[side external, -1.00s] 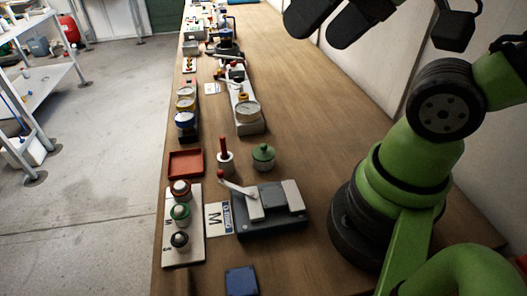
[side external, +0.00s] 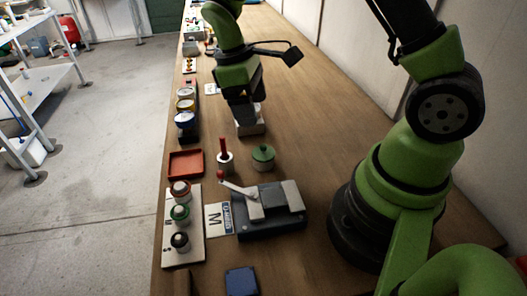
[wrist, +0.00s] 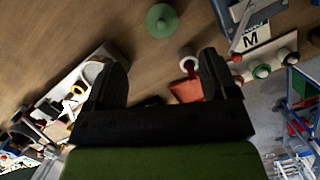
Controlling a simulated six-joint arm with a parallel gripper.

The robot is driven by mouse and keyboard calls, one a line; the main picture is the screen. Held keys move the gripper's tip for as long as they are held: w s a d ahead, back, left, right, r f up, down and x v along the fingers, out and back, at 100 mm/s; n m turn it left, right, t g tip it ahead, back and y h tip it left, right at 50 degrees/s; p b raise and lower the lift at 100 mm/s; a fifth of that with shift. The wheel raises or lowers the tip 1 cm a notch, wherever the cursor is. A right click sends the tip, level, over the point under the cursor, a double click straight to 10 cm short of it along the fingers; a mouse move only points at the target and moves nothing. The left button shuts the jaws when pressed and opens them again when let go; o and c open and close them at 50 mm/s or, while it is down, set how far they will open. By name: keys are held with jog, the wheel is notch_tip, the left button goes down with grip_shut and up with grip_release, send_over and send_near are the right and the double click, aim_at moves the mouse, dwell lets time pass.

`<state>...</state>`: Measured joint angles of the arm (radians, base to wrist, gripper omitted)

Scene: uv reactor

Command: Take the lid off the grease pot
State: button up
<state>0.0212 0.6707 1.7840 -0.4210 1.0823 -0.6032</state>
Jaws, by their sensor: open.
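The grease pot appears to be the round green pot (side external: 263,157), with a green lid and small knob (side external: 263,148) on top. It stands upright on the wooden bench, and its lid looks seated. In the wrist view the green lid (wrist: 161,20) shows near the top edge, beyond my fingertips. My gripper (side external: 248,118) is in the air behind the pot, near the gauge block, and apart from the pot. In the wrist view its two black fingers (wrist: 162,68) are spread wide with nothing between them.
A white pot with a red handle (side external: 225,158) stands just left of the green pot. A red tray (side external: 186,164) is farther left, and a dark lever fixture (side external: 270,222) lies in front. Several gauges (side external: 186,105) stand behind. The bench right of the pot is clear.

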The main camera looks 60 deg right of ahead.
aim_at(263, 145)
jog(key=x, duration=1)
jog(key=shift+w+f, duration=0.1)
jog(key=shift+f, duration=0.25)
jog(key=c, duration=0.9)
